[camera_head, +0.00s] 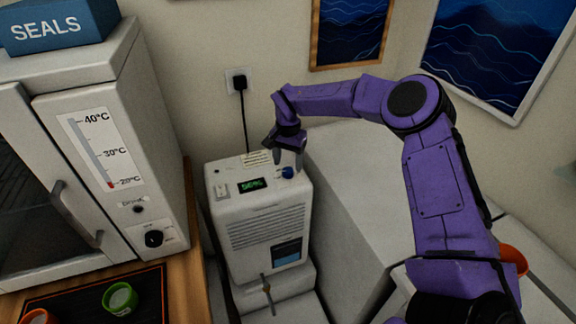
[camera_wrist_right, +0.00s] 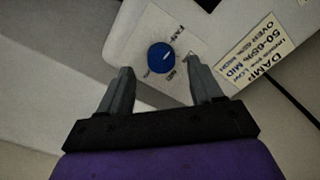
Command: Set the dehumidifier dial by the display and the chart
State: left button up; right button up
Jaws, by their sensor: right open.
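The white dehumidifier (camera_head: 268,222) stands on the floor between the oven and a pale block. Its green display (camera_head: 252,185) reads about 56%, though the digits are blurred. The blue dial (camera_head: 287,172) sits on top; in the right wrist view the dial (camera_wrist_right: 160,58) has a white mark toward the upper right. The chart (camera_head: 256,159) lies behind the display. In the wrist view the chart (camera_wrist_right: 258,55) reads DAMP, 50-65% MID, OVER 65% HIGH. My right gripper (camera_head: 288,161) is open above the dial, fingertips (camera_wrist_right: 160,64) either side of it. My left gripper is out of view.
An oven (camera_head: 120,130) with a temperature scale stands left, a blue SEALS box (camera_head: 55,30) on top. Green (camera_head: 119,298) and orange (camera_head: 38,317) cups stand on the wooden bench. A cord runs from the dehumidifier to a wall socket (camera_head: 238,82). A pale block (camera_head: 350,190) stands right.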

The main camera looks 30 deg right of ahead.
aim_at(288, 170)
jog(key=shift+f, duration=1.55)
jog(key=c, duration=1.1)
jog(key=shift+o, duration=0.2)
